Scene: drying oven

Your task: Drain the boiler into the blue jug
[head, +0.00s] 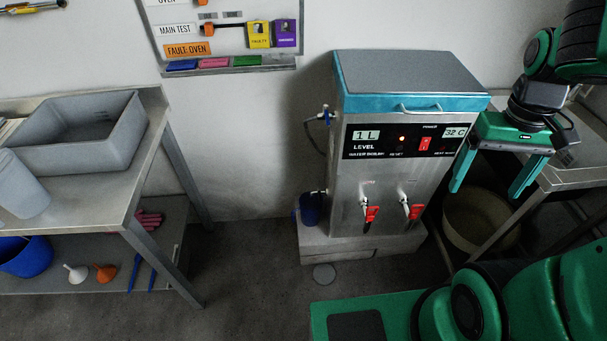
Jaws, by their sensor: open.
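The boiler (385,180) is a steel box with a blue-rimmed lid, standing on a low grey plinth. Its panel (410,141) reads 1 L and 32 C, with a lit red lamp and a red switch. Two taps with red levers, a left one (370,212) and a right one (410,210), are on its front. A blue vessel (22,257), perhaps the jug, is cut off at the left edge on the lower shelf. My gripper (486,193) is open and empty, pointing down, to the right of the boiler and apart from it.
A small blue container (310,208) is at the boiler's left side. A beige bucket (480,220) stands right, beside a steel table (565,178). Floor before the left bench is clear.

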